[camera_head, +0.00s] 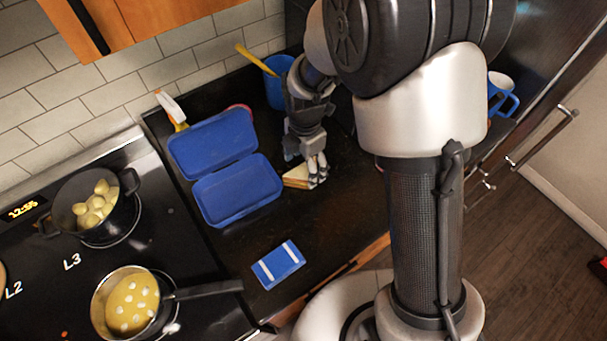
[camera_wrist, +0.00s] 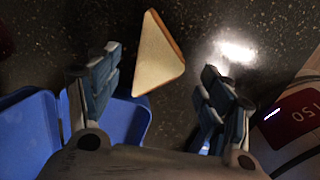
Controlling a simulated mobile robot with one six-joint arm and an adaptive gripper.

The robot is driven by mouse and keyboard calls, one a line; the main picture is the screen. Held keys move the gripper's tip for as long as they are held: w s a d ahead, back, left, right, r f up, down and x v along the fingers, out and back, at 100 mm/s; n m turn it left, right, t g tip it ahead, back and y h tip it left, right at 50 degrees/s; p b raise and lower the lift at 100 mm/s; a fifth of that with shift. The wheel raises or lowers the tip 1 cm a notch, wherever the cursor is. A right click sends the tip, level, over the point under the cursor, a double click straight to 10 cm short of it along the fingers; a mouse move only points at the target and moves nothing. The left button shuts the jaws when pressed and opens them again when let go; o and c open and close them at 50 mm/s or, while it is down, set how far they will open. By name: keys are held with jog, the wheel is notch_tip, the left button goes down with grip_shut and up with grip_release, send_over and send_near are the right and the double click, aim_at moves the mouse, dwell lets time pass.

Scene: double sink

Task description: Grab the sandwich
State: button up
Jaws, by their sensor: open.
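The sandwich (camera_head: 296,177) is a pale triangular piece with a brown crust, lying on the dark counter just right of the open blue lunch box. In the wrist view the sandwich (camera_wrist: 157,57) shows beyond and between the fingertips, nearer the left finger. My gripper (camera_head: 318,178) is at the sandwich's right side in the head view, pointing down and covering part of it. In the wrist view my gripper (camera_wrist: 162,80) has its fingers spread wide with nothing held between them. I cannot tell whether a finger touches the sandwich.
The open blue lunch box (camera_head: 237,190) lies to the left. A blue and white box (camera_head: 278,264) lies nearer the front edge. A blue cup (camera_head: 277,88) with a yellow handle stands behind. The stove holds a pot of potatoes (camera_head: 95,205) and a pan (camera_head: 133,302).

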aim_at(305, 173)
notch_tip(305, 173, down, 5)
jog(key=shift+r+b, duration=0.15)
jog(key=shift+b, duration=0.6)
jog(key=shift+c, duration=0.5)
jog(key=c, duration=0.6)
